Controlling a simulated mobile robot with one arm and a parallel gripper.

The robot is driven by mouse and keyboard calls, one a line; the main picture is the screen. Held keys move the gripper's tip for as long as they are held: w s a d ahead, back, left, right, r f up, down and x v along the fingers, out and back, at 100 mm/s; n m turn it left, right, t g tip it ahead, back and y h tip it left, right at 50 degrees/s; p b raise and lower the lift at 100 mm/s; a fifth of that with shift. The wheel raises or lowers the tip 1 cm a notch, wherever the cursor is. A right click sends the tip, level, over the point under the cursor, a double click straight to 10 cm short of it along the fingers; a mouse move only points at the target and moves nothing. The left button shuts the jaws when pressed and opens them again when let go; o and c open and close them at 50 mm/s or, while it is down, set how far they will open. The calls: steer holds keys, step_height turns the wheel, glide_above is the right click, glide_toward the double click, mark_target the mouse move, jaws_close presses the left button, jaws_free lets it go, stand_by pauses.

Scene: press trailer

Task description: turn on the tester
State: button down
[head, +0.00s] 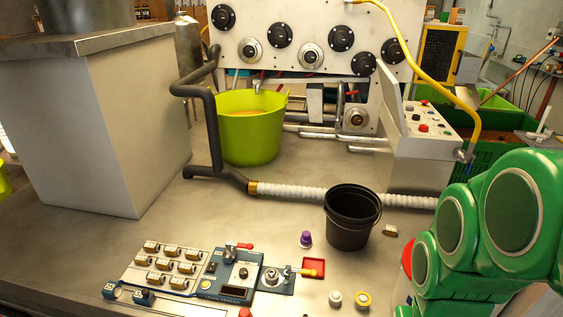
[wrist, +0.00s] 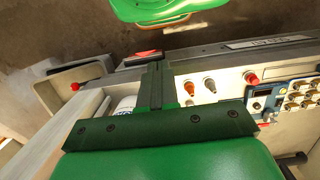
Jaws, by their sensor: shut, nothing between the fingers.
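The tester appears to be the blue-grey panel (head: 232,277) on the metal table at the front of the head view. Part of a blue panel also shows at the right edge of the wrist view (wrist: 258,103). I cannot read its switch state. My gripper (wrist: 157,75) shows in the wrist view, its dark fingers shut and empty, apart from the panel. In the head view only my green arm shows, at the right; the fingers are hidden.
Several small brass parts sit on a white board (head: 128,275) left of the panel. A red tray (head: 314,264), a purple-topped piece (head: 305,239), a white-capped piece (head: 335,299) and a black bucket (head: 350,228) stand to its right. A lime bucket (head: 248,140) stands behind.

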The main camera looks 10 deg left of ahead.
steer(key=w+a+n, duration=0.3)
steer(key=w+a, duration=0.3)
steer(key=w, duration=0.4)
steer(key=w+a+n, duration=0.3)
steer(key=w+a, duration=0.2)
steer(key=w, duration=0.5)
steer(key=w+a+n, duration=0.3)
steer(key=w+a, duration=0.3)
steer(key=w, duration=0.4)
steer(key=n, duration=0.9)
glide_above(210, 269)
steer(key=w, duration=0.2)
step_height(210, 269, down, 19)
steer(key=shift+d+r, duration=0.1)
steer(key=shift+r, duration=0.1)
steer(key=shift+f, duration=0.1)
steer(key=f, duration=0.4)
steer(key=s+f, duration=0.1)
steer(key=f, duration=0.8)
steer(key=shift+s+f, duration=0.35)
steer(key=shift+t, duration=0.3)
